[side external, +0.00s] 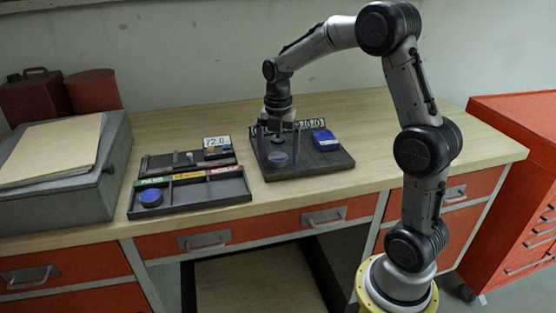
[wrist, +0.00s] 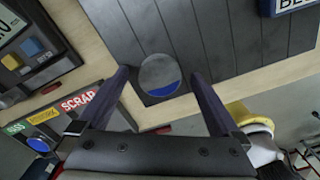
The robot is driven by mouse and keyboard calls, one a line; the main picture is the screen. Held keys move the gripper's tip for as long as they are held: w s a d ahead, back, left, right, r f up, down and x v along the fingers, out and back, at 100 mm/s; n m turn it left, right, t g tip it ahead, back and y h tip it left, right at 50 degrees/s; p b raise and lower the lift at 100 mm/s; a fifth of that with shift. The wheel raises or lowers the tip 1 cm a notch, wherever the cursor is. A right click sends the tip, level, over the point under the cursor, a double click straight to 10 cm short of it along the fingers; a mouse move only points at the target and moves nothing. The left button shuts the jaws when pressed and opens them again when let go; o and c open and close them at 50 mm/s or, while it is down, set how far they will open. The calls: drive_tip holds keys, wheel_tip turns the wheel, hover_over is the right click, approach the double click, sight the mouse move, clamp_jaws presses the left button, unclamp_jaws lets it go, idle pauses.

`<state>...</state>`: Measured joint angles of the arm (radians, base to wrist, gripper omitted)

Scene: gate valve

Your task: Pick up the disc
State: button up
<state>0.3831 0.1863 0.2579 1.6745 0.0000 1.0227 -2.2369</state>
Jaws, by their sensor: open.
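A round disc (side external: 278,158), grey on top with some blue, lies on the dark slatted board on the bench. In the wrist view the disc (wrist: 158,70) shows a grey face and a blue lower edge, between and beyond my fingertips. My gripper (side external: 279,149) points down over the board with its fingers apart, one on each side of the disc as seen from the camera. In the wrist view my gripper (wrist: 160,76) is open, with a gap between each finger and the disc. I cannot tell the exact height of the fingertips above the board.
A blue block (side external: 325,139) sits on the board's right side. Left is a dark divided tray (side external: 222,190) with coloured labels and a blue disc (side external: 150,197). Behind it stands a small device with a display (side external: 217,144). A grey case (side external: 68,185) stands far left. The bench's right side is clear.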

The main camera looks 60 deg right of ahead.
clamp_jaws()
drive_tip(key=shift+r, duration=0.1)
idle(0.3)
